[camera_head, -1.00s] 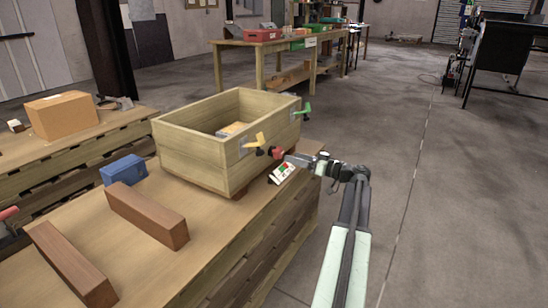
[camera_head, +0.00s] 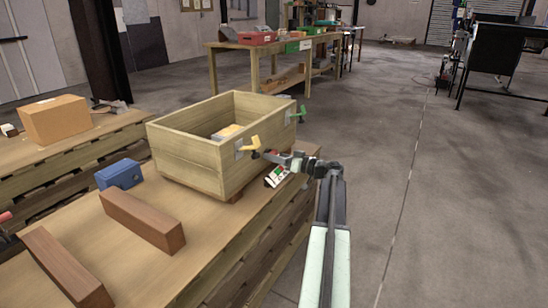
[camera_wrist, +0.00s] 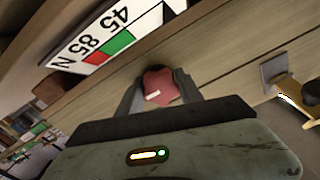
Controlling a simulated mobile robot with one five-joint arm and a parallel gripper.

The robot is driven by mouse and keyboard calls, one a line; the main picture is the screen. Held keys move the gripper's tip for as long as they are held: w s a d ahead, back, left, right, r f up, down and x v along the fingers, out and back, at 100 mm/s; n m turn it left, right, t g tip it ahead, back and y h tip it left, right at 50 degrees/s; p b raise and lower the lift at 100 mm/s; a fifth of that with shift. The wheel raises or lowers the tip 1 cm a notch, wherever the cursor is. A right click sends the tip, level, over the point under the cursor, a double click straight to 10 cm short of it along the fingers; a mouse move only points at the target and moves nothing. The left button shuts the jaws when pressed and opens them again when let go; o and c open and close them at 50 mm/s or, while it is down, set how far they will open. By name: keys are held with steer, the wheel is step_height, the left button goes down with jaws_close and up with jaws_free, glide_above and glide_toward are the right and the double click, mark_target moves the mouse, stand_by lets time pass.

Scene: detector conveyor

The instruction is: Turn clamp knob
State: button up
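The red clamp knob (camera_wrist: 160,87), with a small white mark, sits between the two fingers of my gripper (camera_wrist: 161,92) in the wrist view. The fingers appear to touch it on both sides.
A yellow clamp handle (camera_head: 250,145) and a green one (camera_head: 298,115) stick out from the crate. A blue box (camera_head: 119,174) and two brown blocks (camera_head: 140,220) lie on the wooden bench (camera_head: 205,240). The floor to the right is open.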

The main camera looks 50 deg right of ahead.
steer(key=shift+m, duration=0.3)
steer(key=m, duration=0.7)
steer(key=shift+s+m, duration=0.1)
steer(key=shift+m, duration=0.3)
steer(key=m, duration=0.4)
steer(key=shift+m, duration=2.2)
steer(key=o, duration=1.4)
steer(key=shift+r, duration=0.1)
